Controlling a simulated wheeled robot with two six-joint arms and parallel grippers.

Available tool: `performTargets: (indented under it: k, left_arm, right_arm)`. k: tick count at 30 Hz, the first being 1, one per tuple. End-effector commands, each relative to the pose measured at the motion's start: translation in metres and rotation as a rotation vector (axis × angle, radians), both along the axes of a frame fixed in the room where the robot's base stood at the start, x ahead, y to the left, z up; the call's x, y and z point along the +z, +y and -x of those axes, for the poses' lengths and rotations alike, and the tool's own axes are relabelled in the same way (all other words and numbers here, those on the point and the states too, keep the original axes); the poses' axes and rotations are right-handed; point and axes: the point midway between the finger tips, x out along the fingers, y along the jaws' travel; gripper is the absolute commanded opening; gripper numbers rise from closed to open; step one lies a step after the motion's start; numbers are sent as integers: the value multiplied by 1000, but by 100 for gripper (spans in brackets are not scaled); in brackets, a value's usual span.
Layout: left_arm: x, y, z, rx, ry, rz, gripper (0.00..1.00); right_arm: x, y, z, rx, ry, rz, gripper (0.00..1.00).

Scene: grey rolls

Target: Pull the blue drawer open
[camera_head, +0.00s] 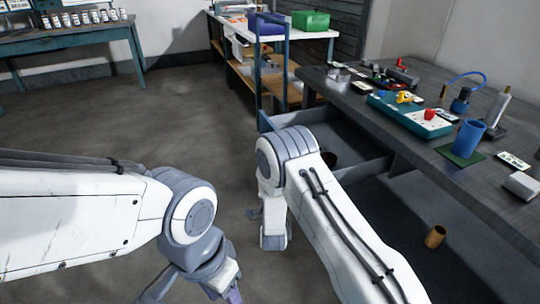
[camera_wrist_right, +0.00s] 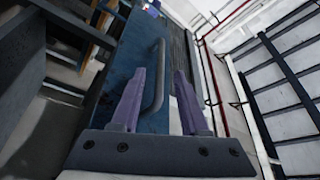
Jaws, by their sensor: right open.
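The blue drawer (camera_head: 367,164) juts out from under the grey bench in the head view, with its dark inside showing. Its blue front (camera_wrist_right: 122,70) fills the middle of the right wrist view, with a dark bar handle (camera_wrist_right: 155,85) on it. My right gripper (camera_wrist_right: 159,72) is open, its purple fingers on either side of the handle. I cannot tell whether they touch it. In the head view my right arm hides part of the drawer, and the right fingertips are not clear. My left gripper (camera_head: 200,286) is at the bottom edge, partly cut off.
The bench top (camera_head: 350,95) holds a teal tray (camera_head: 385,103), a blue cup (camera_head: 467,139) and small parts. An orange-brown roll (camera_head: 435,237) is below the bench. A shelf (camera_head: 318,34) with blue and green bins stands behind. The floor to the left is clear.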

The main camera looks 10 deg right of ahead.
Motion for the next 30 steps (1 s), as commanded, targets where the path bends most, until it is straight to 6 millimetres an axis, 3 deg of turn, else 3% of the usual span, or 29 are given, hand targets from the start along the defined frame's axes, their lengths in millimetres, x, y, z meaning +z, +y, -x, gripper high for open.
performTargets:
  k: [3,10,25,30]
  left_arm:
    - [3,0,0,0,0,0,50]
    - [3,0,0,0,0,0,50]
    - [3,0,0,0,0,0,50]
    - [4,0,0,0,0,0,50]
  right_arm:
    - [-5,2,21,3,4,2,45]
    - [-9,3,39,1,1,0,45]
    - [-8,4,39,2,6,2,45]
    - [3,23,28,35,128,30,45]
